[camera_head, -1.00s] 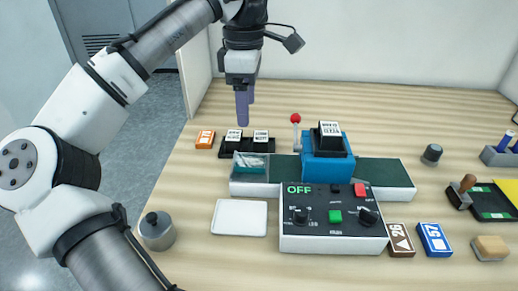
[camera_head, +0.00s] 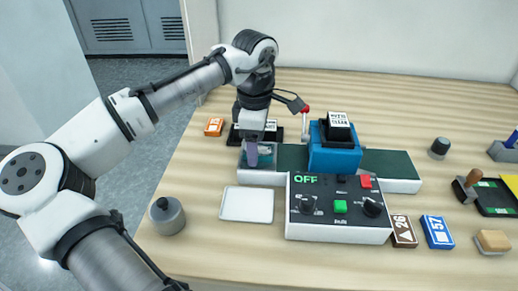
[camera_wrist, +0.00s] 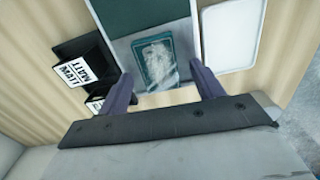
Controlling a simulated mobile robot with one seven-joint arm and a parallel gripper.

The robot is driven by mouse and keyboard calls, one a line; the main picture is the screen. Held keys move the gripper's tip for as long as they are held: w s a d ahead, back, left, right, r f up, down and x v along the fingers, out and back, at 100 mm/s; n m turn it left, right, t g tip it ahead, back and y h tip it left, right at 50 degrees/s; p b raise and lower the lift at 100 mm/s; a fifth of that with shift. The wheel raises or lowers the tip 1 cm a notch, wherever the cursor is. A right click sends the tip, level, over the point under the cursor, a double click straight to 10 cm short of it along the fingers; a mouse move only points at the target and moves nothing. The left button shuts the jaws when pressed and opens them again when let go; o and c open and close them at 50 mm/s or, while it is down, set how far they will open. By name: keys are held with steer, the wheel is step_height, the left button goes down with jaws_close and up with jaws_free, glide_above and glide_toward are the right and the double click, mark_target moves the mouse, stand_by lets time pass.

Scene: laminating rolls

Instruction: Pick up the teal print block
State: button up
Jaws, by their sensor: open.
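The teal print block (camera_wrist: 157,62) lies flat on the grey left end of the laminating machine's bed, with a whitish, shiny pattern on top. In the head view it is partly hidden behind my gripper, with a bit of teal (camera_head: 267,159) showing. My gripper (camera_head: 252,160) points down over that end of the bed. In the wrist view my gripper (camera_wrist: 161,80) is open, with one finger to each side of the block and nothing held. I cannot tell whether the fingers touch the bed.
The blue roll unit (camera_head: 334,158) with a red-knobbed lever (camera_head: 306,108) stands right of my gripper. The control box (camera_head: 338,214) reads OFF. A white tray (camera_head: 247,204) lies in front. A black rack (camera_wrist: 88,62) with labelled cartridges sits close beside my gripper.

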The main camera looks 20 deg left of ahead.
steer(key=shift+f, duration=0.3)
steer(key=c, duration=1.1)
steer(key=shift+o, duration=0.2)
steer(key=shift+r, duration=0.1)
